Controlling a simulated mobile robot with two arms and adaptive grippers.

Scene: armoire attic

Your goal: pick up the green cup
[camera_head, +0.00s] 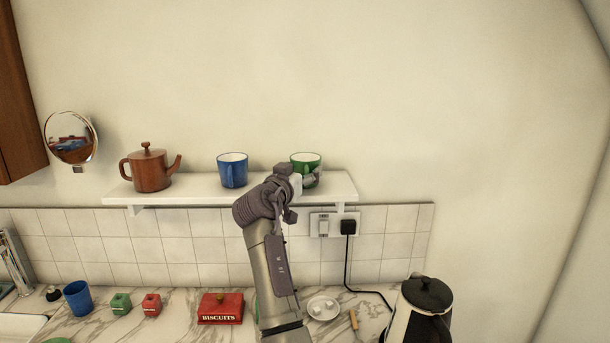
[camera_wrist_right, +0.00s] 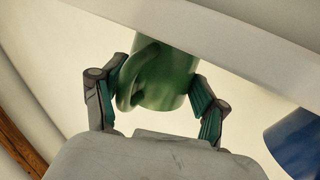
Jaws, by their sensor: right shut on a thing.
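The green cup (camera_head: 306,160) is at the right end of the white wall shelf, partly hidden behind my right gripper (camera_head: 303,180). In the right wrist view the green cup (camera_wrist_right: 168,78) sits between the two fingers of my right gripper (camera_wrist_right: 160,95), with its handle toward the left finger. The fingers are closed on its sides. The cup is upright at shelf height; I cannot tell whether its base touches the shelf. My left gripper is not in view.
The white shelf (camera_head: 200,190) also holds a blue cup (camera_head: 233,171) and a brown teapot (camera_head: 150,169). On the counter below are a red biscuit tin (camera_head: 220,309), a white dish (camera_head: 322,308) and a kettle (camera_head: 423,306). A plugged socket (camera_head: 334,225) is under the shelf. Wall space above is clear.

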